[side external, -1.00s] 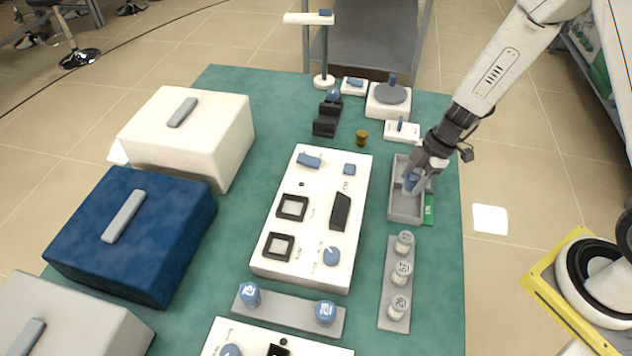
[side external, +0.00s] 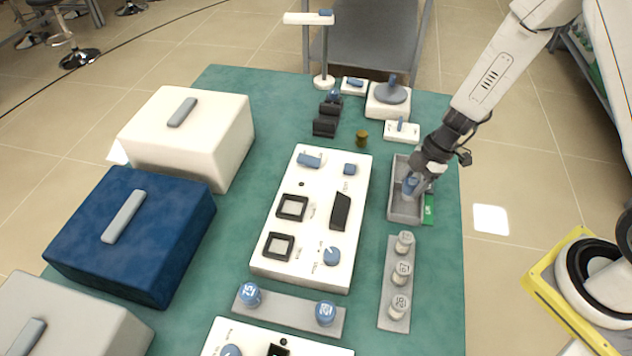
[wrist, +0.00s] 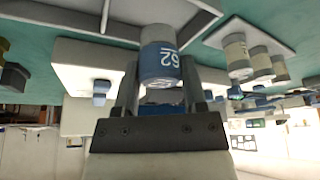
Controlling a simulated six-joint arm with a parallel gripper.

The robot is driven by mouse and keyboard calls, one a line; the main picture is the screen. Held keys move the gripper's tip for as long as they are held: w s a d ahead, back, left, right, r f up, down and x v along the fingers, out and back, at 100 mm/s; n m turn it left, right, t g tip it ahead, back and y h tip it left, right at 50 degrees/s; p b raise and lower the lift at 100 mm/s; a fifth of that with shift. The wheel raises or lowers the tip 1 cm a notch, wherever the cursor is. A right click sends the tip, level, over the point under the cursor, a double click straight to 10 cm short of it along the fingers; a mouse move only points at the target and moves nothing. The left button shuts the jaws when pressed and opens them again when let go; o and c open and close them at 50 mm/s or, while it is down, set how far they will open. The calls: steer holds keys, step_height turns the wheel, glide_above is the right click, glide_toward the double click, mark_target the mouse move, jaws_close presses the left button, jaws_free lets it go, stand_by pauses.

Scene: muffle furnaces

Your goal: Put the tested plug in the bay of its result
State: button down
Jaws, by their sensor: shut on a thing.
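The blue-topped plug (side external: 409,184) is between the fingers of my gripper (side external: 411,180), which is shut on it. In the wrist view the plug (wrist: 162,58) shows a blue band marked 62 and stands between both fingers. In the side view the plug is over or inside the grey tray (side external: 402,216) at the table's right side. I cannot tell whether it touches the tray floor. A green label (side external: 429,208) lies along the tray's right side near its front. The far part of the tray is partly hidden by my gripper.
A grey rack (side external: 388,322) with several pale numbered plugs stands in front of the tray. A white test panel (side external: 315,222) is to the left. A white switch block (side external: 402,132) and a round-topped device (side external: 388,98) stand behind. Green table is bare between panel and tray.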

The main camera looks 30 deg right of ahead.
mark_target(410, 192)
steer(key=shift+f, duration=1.7)
steer(key=shift+c, duration=0.3)
jaws_free()
steer(key=shift+o, duration=0.3)
steer(key=shift+r, duration=0.2)
steer(key=shift+r, duration=3.85)
steer(key=s+r+m+t+h, duration=0.1)
steer(key=s+r+m+h, duration=0.3)
steer(key=s+r+m, duration=0.4)
steer(key=shift+d+r+m+t, duration=0.25)
steer(key=shift+r+m, duration=0.65)
steer(key=shift+m, duration=3)
